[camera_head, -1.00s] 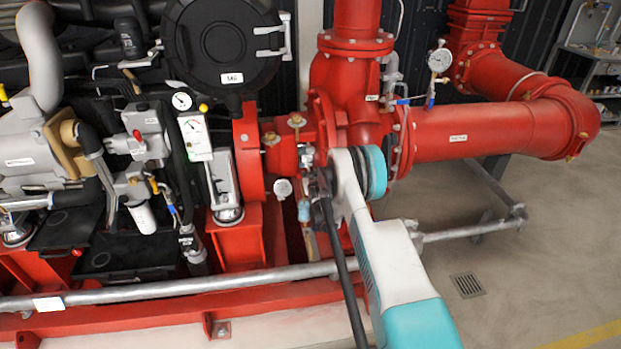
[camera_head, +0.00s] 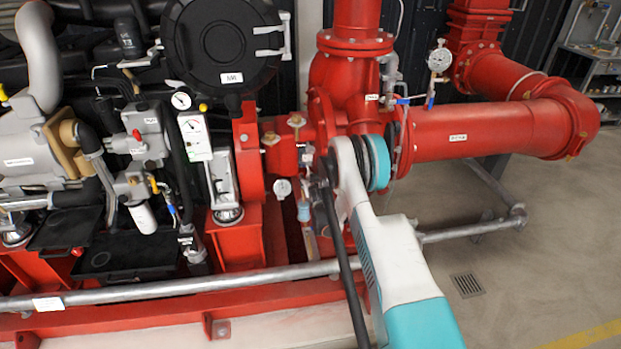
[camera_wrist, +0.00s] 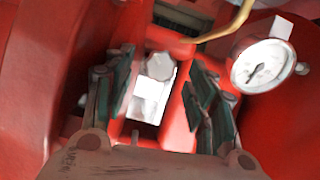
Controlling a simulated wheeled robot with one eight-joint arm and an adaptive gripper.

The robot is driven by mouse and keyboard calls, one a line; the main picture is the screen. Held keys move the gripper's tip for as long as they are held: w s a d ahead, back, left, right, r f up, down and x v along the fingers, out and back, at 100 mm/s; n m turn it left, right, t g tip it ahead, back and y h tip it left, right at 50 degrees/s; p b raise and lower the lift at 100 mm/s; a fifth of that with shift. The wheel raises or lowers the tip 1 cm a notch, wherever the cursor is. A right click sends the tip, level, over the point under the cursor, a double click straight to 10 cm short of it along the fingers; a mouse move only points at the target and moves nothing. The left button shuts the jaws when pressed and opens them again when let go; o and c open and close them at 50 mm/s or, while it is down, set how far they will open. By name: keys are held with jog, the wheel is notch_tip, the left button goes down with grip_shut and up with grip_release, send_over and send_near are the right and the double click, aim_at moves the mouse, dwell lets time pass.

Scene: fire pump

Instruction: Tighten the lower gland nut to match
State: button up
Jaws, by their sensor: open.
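In the wrist view, a pale grey, nut-like head (camera_wrist: 160,66) shows in a recess of the red pump casing, between my fingertips and beyond them. It may be the lower gland nut, but I cannot tell for sure. My gripper (camera_wrist: 158,92) is open, with one dark green-padded finger on each side of that head. No contact is visible. In the head view my arm covers the area in front of the pump, and the gripper itself is hidden. I cannot make out the other gland nut.
A white-faced gauge (camera_wrist: 262,65) sits close to the right finger, with a brass-coloured tube (camera_wrist: 225,27) above it. Red casing walls crowd both sides. In the head view a grey rail (camera_head: 180,289) runs along the front. Open floor (camera_head: 540,260) lies to the right.

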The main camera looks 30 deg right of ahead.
jog(key=v, duration=0.8)
jog(key=shift+s+r, duration=0.15)
jog(key=shift+s, duration=0.15)
jog(key=shift+a, duration=0.1)
jog(key=s+a+r+g+y, duration=0.1)
jog(key=s+a+r, duration=0.15)
jog(key=r, duration=0.65)
jog(key=s+a+r, duration=0.1)
jog(key=a+r, duration=0.3)
jog(key=r, duration=0.4)
jog(key=s+a+r+n+g+y, duration=0.1)
jog(key=s+a+r, duration=0.3)
jog(key=s+r, duration=0.15)
jog(key=s+a+r+g, duration=0.1)
jog(key=s+a+r, duration=0.2)
jog(key=s+r, duration=0.25)
jog(key=s+a+r+g, duration=0.1)
jog(key=s+a, duration=0.2)
jog(key=s, duration=0.7)
jog(key=s+a+r+n+g+y, duration=0.1)
jog(key=s+a, duration=0.2)
jog(key=s, duration=0.8)
jog(key=s+a+g+y, duration=0.1)
jog(key=s+a, duration=0.3)
jog(key=s, duration=0.6)
jog(key=shift+s+r+n, duration=0.3)
jog(key=shift+r, duration=0.1)
